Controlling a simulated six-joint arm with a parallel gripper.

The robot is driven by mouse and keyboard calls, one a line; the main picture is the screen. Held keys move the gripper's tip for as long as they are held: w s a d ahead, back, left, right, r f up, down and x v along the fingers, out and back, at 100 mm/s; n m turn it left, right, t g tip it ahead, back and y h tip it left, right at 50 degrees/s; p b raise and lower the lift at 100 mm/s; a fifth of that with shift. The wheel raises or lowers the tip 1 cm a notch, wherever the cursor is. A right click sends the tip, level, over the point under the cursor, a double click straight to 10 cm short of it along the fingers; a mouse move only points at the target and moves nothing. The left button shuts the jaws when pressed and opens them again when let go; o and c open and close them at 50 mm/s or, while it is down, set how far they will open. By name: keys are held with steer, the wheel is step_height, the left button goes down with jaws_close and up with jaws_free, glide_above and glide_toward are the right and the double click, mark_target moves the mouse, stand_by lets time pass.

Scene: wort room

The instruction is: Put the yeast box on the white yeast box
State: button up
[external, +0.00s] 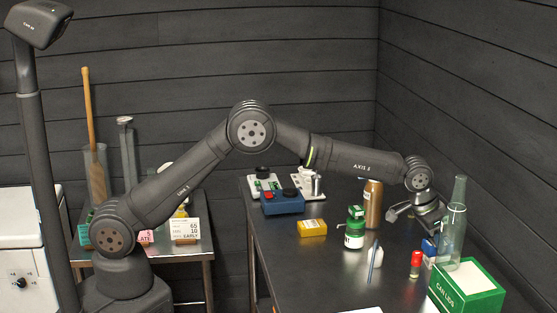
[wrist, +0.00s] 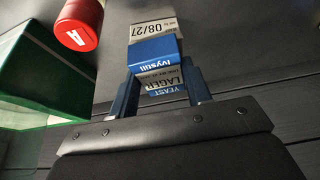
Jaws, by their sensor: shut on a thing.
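My gripper (wrist: 160,82) is shut on a blue and grey yeast box (wrist: 153,50), printed "YEAST", "LAGER" and "08/27", with a finger on each side of it. In the external view my gripper (external: 428,232) is at the right side of the dark table, pointing down, and the blue of the yeast box (external: 429,247) shows partly below it. I cannot tell whether the box touches the table. I cannot make out a white yeast box for sure; a white flat thing (external: 361,310) is cut off at the bottom edge of the external view.
A green can lids box (external: 466,290), a red-topped small bottle (external: 416,264) and clear glass cylinders (external: 452,232) stand close to my gripper. A copper bottle (external: 373,205), a green-capped jar (external: 354,236) and a yellow box (external: 312,228) stand further left. The table's front middle is fairly clear.

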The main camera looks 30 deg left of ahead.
steer(key=o, duration=1)
steer(key=shift+f, duration=0.1)
steer(key=shift+c, duration=0.2)
steer(key=v, duration=1.2)
